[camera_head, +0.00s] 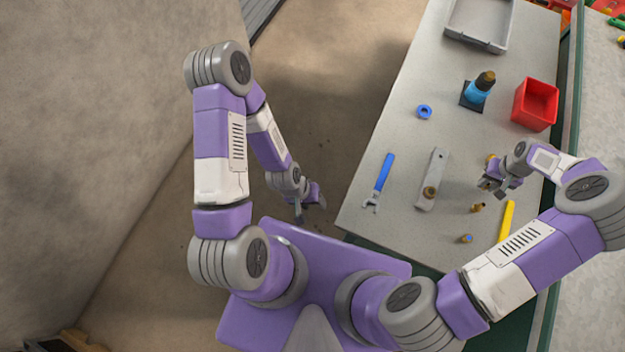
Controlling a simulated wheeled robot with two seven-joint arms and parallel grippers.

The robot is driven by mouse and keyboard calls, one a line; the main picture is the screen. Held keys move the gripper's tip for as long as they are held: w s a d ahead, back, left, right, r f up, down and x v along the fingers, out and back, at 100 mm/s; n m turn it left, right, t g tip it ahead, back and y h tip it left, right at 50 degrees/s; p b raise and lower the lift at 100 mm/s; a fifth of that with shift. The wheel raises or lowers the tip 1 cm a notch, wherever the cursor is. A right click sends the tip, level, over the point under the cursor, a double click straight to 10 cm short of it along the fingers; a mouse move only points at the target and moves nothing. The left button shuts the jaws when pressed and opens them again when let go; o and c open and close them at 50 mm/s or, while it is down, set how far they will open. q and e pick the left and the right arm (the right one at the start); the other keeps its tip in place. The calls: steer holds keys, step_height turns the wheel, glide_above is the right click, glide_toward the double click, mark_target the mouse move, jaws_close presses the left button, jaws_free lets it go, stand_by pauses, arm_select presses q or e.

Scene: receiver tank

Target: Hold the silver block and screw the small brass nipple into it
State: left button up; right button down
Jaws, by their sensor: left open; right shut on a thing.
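The silver block (434,175) lies on the grey table as a long flat bar, with a round brass fitting (430,192) at its near end. A small brass piece (478,208) lies to the right of the block, and another with a blue end (467,238) lies nearer to me. I cannot tell which is the small nipple. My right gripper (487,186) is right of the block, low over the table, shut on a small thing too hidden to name. My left gripper (311,204) is open and empty, off the table's left edge above the floor.
A blue wrench (378,182) lies left of the block; a yellow tool (507,221) lies right. A blue ring (424,112), a blue bottle (477,92), a red bin (535,104) and a grey tray (478,42) stand further back. A brass piece (490,159) sits beside my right wrist.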

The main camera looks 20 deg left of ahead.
steer(key=shift+r+p, duration=2.05)
steer(key=shift+r, duration=1.55)
steer(key=shift+f, duration=0.1)
